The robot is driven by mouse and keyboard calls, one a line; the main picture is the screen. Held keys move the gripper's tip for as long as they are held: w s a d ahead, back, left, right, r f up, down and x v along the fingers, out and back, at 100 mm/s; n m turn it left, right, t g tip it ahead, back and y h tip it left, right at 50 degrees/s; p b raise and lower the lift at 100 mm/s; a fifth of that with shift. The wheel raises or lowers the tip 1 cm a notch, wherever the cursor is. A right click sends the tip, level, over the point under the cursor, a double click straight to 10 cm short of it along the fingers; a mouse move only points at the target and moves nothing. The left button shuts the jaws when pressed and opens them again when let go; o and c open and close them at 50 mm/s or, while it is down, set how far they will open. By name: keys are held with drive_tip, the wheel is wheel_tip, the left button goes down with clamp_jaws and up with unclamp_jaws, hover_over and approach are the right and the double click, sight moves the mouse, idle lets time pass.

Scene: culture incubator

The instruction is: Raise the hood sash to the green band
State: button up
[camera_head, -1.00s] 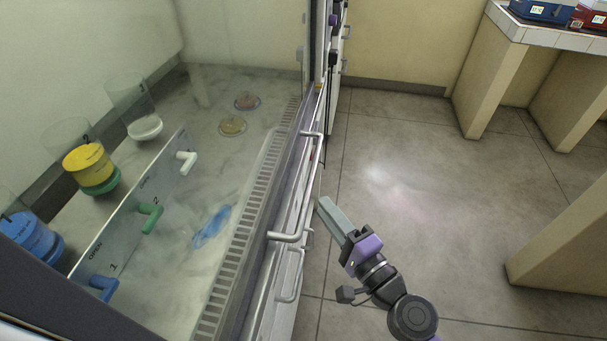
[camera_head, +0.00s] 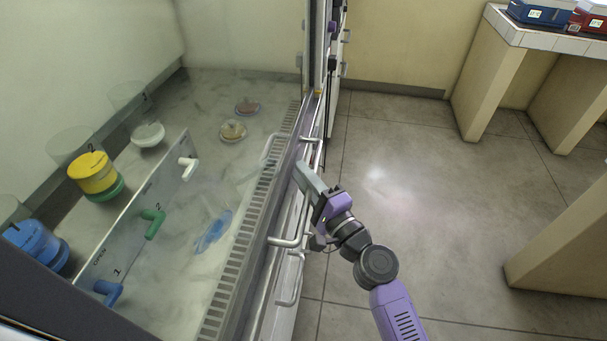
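The fume hood fills the left side of the head view, and I look down through its clear sash (camera_head: 225,185) onto the work surface. The sash's lower edge and the hood's front rail (camera_head: 262,225) run diagonally from bottom centre to upper centre. Metal bar handles stick out along this front: an upper one (camera_head: 311,139), a middle one (camera_head: 287,240) and a lower one (camera_head: 291,286). My gripper (camera_head: 303,172) is at the front rail, between the upper and middle handles. Its fingers are seen edge-on, so their gap and any contact are hidden. I cannot make out a green band.
Inside the hood are a panel (camera_head: 135,215) with white, green and blue valve handles, several lidded containers, two small dishes (camera_head: 233,130) and a blue item (camera_head: 212,232). The floor (camera_head: 420,190) to the right is open, up to a tiled bench (camera_head: 540,38).

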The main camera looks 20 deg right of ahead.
clamp_jaws()
drive_tip(key=shift+f, duration=0.1)
idle(1.3)
